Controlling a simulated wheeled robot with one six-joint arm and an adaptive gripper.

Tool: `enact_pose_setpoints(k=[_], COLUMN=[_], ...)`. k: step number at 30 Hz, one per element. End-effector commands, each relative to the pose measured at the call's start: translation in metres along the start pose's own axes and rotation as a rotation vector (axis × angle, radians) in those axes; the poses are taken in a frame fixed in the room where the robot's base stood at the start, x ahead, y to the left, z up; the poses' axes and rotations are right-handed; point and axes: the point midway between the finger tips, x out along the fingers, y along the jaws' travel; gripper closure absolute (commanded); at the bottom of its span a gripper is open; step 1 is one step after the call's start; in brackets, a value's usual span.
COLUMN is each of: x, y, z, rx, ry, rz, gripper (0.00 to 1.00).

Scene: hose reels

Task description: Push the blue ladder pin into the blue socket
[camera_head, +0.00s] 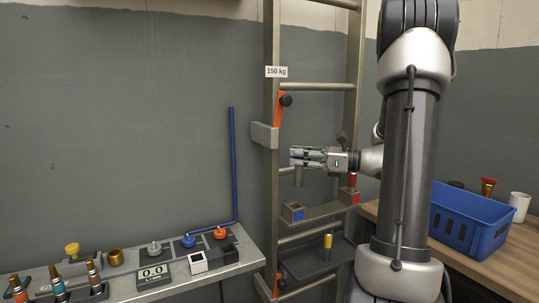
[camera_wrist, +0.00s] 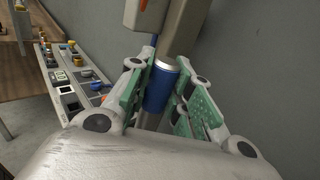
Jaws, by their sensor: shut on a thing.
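My gripper (camera_head: 302,157) is shut on the blue ladder pin, whose blue grip (camera_wrist: 160,90) shows between the green finger pads in the wrist view. In the head view the grey shank of the pin (camera_head: 298,176) hangs down, about upright, below the fingers; its blue part is hidden there. The blue socket (camera_head: 292,212) is a block with a blue face at the left end of a bracket on the ladder. The pin is above the socket with a visible gap between them. I cannot make out the socket in the wrist view.
A red pin (camera_head: 352,180) stands at the bracket's right end. A yellow-topped pin (camera_head: 328,240) stands on the grey tray below. The ladder (camera_head: 272,110) has side rails close by. A bench (camera_head: 130,285) with fittings is left; a blue crate (camera_head: 452,230) is right.

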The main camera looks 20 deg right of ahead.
Motion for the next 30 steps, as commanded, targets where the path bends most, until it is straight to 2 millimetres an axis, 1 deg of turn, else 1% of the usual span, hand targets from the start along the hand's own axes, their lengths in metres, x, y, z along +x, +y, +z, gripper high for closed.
enact_pose_setpoints(k=[15, 20, 30], x=[-0.002, -0.002, -0.002], y=[0.0, -0.001, 0.0], z=[-0.001, -0.013, -0.046], rx=[0.001, 0.002, 0.003], ry=[0.003, 0.003, 0.003], rz=[-0.002, -0.002, -0.002], gripper=[1.0, 1.0, 1.0])
